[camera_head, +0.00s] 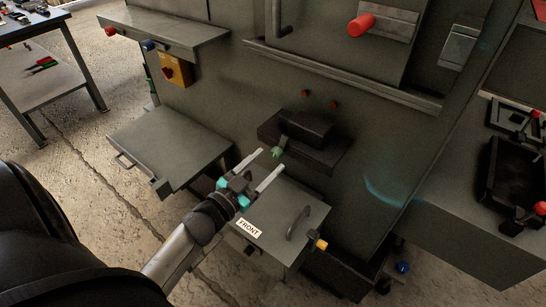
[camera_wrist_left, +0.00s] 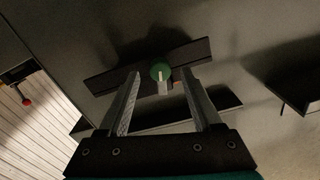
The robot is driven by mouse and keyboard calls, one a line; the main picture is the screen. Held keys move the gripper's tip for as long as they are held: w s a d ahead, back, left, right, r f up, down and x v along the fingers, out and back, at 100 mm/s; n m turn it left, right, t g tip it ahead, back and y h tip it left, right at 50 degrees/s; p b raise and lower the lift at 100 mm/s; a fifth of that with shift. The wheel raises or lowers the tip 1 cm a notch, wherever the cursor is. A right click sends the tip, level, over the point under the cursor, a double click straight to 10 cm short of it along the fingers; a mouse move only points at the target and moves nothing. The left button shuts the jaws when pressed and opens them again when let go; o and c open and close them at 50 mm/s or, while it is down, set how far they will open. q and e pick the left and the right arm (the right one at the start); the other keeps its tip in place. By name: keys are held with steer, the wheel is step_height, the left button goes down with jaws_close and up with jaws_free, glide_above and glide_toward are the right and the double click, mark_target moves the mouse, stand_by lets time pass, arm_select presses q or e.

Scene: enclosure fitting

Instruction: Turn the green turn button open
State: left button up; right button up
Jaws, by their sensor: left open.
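The green turn button (camera_head: 277,153) sits at the left end of a dark block on a small dark ledge (camera_head: 318,158) of the grey enclosure wall. In the left wrist view the green button (camera_wrist_left: 160,69) has a pale grip and stands in front of a dark bar (camera_wrist_left: 108,78). My left gripper (camera_head: 272,160) is open, its two long fingers pointing at the button. In the wrist view the button appears between the fingertips (camera_wrist_left: 161,73). I cannot tell whether either finger touches it. My right gripper is not in view.
Below is a grey panel labelled FRONT (camera_head: 249,228) with a curved handle (camera_head: 299,222) and a yellow knob (camera_head: 320,244). A grey shelf (camera_head: 170,140) juts out at left.

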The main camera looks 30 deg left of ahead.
mark_target(273, 157)
arm_select(q)
steer(key=shift+w+d, duration=0.1)
steer(key=shift+w, duration=1.55)
steer(key=shift+c, duration=0.2)
jaws_close()
